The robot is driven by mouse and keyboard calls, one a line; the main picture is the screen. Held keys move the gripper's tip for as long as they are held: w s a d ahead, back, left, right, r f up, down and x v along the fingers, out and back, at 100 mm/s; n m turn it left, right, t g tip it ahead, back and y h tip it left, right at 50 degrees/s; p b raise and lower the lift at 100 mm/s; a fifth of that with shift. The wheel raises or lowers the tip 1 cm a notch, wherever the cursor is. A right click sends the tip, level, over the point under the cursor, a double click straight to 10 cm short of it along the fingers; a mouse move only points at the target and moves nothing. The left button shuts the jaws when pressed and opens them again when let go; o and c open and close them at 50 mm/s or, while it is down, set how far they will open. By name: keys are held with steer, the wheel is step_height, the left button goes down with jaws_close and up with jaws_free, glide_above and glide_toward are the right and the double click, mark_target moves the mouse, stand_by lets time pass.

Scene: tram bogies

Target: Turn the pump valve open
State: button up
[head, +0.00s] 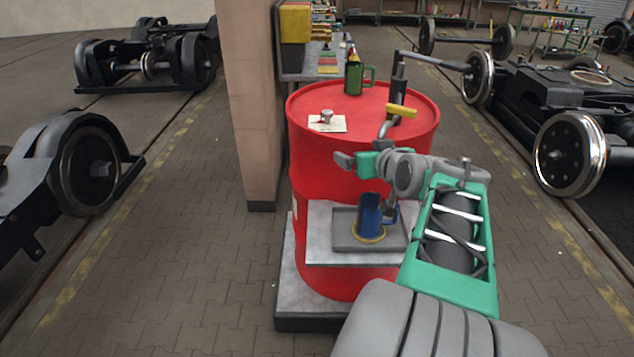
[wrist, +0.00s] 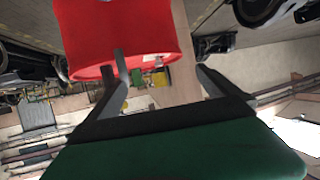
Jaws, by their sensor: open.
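The pump stands on a red barrel (head: 350,135), with a dark upright post (head: 397,82) and a crank arm reaching right. Its yellow valve lever (head: 402,110) lies roughly level, just above the curved grey spout (head: 386,129). My gripper (head: 345,160) is in front of the barrel, below and left of the lever and apart from it. In the wrist view my open gripper (wrist: 158,72) has nothing between its fingers, and the red barrel (wrist: 115,35) shows beyond them. I cannot make out the lever in that view.
A blue jug (head: 368,214) stands in a grey tray (head: 343,240) below my gripper. A pillar (head: 250,100) stands close left. Wheelsets flank the paved aisle.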

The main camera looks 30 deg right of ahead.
steer(key=a+f+n+g+y+p, duration=0.1)
steer(key=a+f+g+y+p, duration=0.1)
steer(key=a, duration=1.1)
steer(key=shift+s+a+f+n+g+y, duration=0.15)
steer(key=shift+a+f+n+g+y, duration=0.15)
steer(key=shift+f+g, duration=0.25)
steer(key=shift+c, duration=0.3)
